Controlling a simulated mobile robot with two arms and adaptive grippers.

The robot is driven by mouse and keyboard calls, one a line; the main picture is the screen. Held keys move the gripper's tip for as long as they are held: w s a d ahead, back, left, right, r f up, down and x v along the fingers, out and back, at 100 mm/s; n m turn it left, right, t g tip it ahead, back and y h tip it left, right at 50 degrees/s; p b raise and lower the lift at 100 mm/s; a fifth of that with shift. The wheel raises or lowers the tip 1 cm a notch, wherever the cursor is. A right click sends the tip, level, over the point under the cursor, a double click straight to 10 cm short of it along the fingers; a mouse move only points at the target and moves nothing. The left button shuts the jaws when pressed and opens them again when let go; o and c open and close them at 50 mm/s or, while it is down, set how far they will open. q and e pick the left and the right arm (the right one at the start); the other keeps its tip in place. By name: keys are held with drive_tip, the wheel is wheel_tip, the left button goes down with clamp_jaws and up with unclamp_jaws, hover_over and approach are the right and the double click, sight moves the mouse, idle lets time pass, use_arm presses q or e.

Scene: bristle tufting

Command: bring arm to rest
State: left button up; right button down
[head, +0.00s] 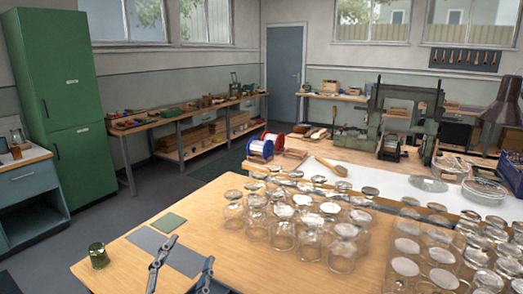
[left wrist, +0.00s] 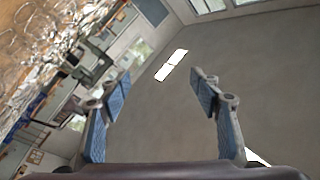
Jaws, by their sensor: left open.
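My left gripper (head: 190,250) is low in the head view, at the front of the wooden table, with its two fingers apart. In the left wrist view the open fingers (left wrist: 158,90) have nothing between them. Behind them are the plain ceiling, a lit ceiling lamp (left wrist: 171,65) and a tilted view of the room. A grey mat (head: 147,239) lies on the table by the gripper and is partly covered by it. My right gripper does not show.
Many clear glass jars (head: 283,236) crowd the wooden table (head: 232,262) to the right of the gripper. A green glass (head: 98,255) stands near the left edge. A green press (head: 395,120) stands further back.

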use_arm(q)
drive_tip(key=s+a+f+n+g+y, duration=0.2)
drive_tip(key=a+f, duration=0.1)
drive_tip(key=f, duration=0.3)
drive_tip(key=s+a+f+n+g+y, duration=0.2)
drive_tip(key=f+n+g, duration=0.1)
drive_tip(key=f, duration=0.3)
drive_tip(key=s+f+n+g+h, duration=0.1)
drive_tip(key=s+f+g, duration=0.5)
drive_tip(key=s+f, duration=0.5)
drive_tip(key=s+f+n+g, duration=0.1)
drive_tip(key=s+f+g, duration=0.4)
drive_tip(key=s+f, duration=0.6)
wheel_tip(320, 180, down, 23)
drive_tip(key=s+g, duration=0.2)
drive_tip(key=s, duration=0.1)
drive_tip(key=s+a+f, duration=0.3)
drive_tip(key=s+f, duration=1.3)
drive_tip(key=s, duration=0.1)
drive_tip(key=shift+f+g, duration=0.3)
drive_tip(key=shift+g, duration=0.1)
drive_tip(key=shift+a, duration=0.1)
